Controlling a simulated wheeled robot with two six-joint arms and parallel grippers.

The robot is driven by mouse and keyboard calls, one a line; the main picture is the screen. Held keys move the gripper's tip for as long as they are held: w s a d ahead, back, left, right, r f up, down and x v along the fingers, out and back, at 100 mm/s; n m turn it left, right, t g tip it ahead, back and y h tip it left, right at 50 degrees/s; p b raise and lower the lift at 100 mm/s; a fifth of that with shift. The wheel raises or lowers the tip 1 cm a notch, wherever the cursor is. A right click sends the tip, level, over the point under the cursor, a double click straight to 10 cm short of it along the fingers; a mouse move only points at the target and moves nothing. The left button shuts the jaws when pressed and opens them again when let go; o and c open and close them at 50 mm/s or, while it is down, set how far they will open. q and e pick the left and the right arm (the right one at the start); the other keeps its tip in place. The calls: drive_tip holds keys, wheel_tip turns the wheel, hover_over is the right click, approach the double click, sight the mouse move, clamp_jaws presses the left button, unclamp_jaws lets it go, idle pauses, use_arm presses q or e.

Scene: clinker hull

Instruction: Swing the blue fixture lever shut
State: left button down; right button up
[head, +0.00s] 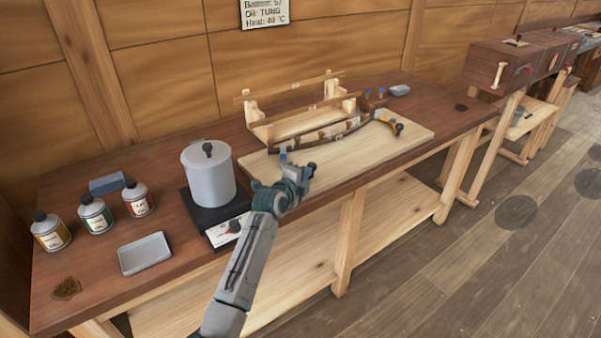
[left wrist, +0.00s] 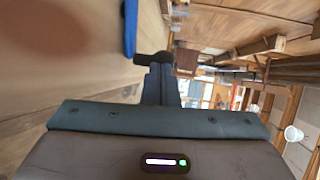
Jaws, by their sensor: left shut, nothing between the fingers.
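The fixture is a pale board (head: 405,143) on the bench with a dark curved strip (head: 325,139) along it. A small blue part (head: 283,157), likely the blue lever, stands at the board's near left end, just beyond my left gripper (head: 311,168). My gripper and wrist hide its lower part. In the left wrist view a blue bar (left wrist: 130,28) is beside the fingertips, on their left; I cannot tell whether they touch. The left gripper (left wrist: 152,58) is shut and empty. The right gripper is not in view.
A grey lidded pot (head: 208,178) stands on a dark hot plate (head: 200,213) left of my left arm. Several bottles, including a red-labelled one (head: 138,199), and a grey tray (head: 145,254) are further left. A wooden rack (head: 255,113) stands behind the board.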

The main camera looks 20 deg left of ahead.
sight(315, 167)
use_arm(q)
drive_tip(key=shift+w+d+r+n+y+p, duration=0.2)
drive_tip(key=shift+w+d+n+y+p, duration=0.3)
drive_tip(key=shift+y, duration=0.2)
drive_tip(key=shift+w+d+f+b, duration=0.15)
drive_tip(key=shift+w+d+b, duration=0.05)
drive_tip(key=shift+w+b, duration=0.3)
drive_tip(key=shift+w+d+f+b, duration=0.1)
drive_tip(key=shift+w+d+b, duration=0.1)
drive_tip(key=shift+w+b, duration=0.25)
drive_tip(key=shift+w, duration=0.2)
drive_tip(key=shift+r, duration=0.15)
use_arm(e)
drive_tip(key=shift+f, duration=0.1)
use_arm(q)
drive_tip(key=shift+d, duration=0.1)
